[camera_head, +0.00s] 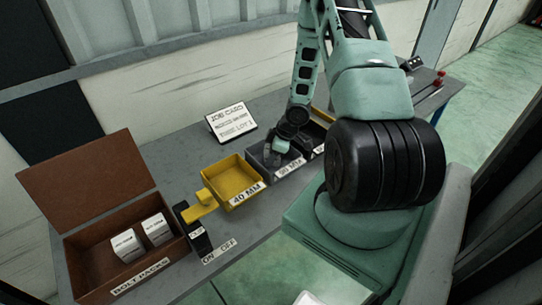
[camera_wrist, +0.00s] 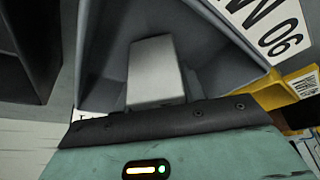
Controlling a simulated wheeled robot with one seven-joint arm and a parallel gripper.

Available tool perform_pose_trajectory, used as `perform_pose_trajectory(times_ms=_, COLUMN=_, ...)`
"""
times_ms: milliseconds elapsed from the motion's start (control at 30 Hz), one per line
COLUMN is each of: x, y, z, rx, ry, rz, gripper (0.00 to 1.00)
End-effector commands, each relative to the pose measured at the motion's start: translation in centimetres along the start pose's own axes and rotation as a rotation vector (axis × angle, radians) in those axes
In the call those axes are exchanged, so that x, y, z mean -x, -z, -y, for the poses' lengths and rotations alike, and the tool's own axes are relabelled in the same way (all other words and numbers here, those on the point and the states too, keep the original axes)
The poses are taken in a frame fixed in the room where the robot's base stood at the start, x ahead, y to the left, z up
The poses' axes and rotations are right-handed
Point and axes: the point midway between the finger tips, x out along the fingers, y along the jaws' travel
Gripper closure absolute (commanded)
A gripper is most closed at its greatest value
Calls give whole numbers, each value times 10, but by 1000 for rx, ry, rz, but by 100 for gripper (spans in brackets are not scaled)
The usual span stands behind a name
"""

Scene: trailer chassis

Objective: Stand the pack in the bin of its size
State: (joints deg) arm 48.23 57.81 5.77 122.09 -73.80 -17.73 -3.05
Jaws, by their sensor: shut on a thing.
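The grey bin (camera_head: 259,170), with a label that reads 90 MM, stands on the bench between two other bins. My gripper (camera_head: 273,158) reaches down into it. In the wrist view a pale grey-white pack (camera_wrist: 155,70) is inside the grey bin (camera_wrist: 215,45), at the dark edge of my gripper (camera_wrist: 160,105). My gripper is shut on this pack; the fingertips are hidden. Whether the pack touches the bin floor I cannot tell. The yellow bin (camera_head: 232,185), labelled 40 MM, is to the left and looks empty.
An open brown box (camera_head: 85,245) labelled BOLT PACKS holds two white packs (camera_head: 141,238). A yellow lever-like part (camera_head: 201,206) and a black box (camera_head: 193,228) stand between it and the bins. A job card (camera_head: 231,121) is behind. My arm partly hides a third bin (camera_head: 313,133).

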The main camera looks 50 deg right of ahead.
Motion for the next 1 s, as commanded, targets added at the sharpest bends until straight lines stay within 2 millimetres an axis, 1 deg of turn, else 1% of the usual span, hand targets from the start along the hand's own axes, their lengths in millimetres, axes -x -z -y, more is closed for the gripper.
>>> perform_pose_trajectory(times_ms=133, x=-4, y=-1, z=0, rx=0, ry=0, rz=-1, gripper=92)
perform_pose_trajectory(times_ms=167, x=-3, y=-1, z=0, rx=0, ry=0, rz=0, gripper=52)
perform_pose_trajectory(times_ms=200, x=-2, y=-1, z=0, rx=0, ry=0, rz=0, gripper=41)
perform_pose_trajectory(times_ms=233, x=-2, y=-1, z=0, rx=0, ry=0, rz=0, gripper=38)
perform_pose_trajectory(times_ms=500, x=-1, y=0, z=0, rx=0, ry=0, rz=0, gripper=38)
perform_pose_trajectory(times_ms=633, x=9, y=0, z=-1, rx=-1, ry=-3, rz=0, gripper=38)
perform_pose_trajectory(times_ms=767, x=32, y=1, z=-1, rx=-1, ry=-5, rz=-2, gripper=38)
perform_pose_trajectory(times_ms=900, x=64, y=2, z=-1, rx=0, ry=-4, rz=0, gripper=38)
perform_pose_trajectory(times_ms=1000, x=84, y=2, z=-1, rx=2, ry=-4, rz=1, gripper=38)
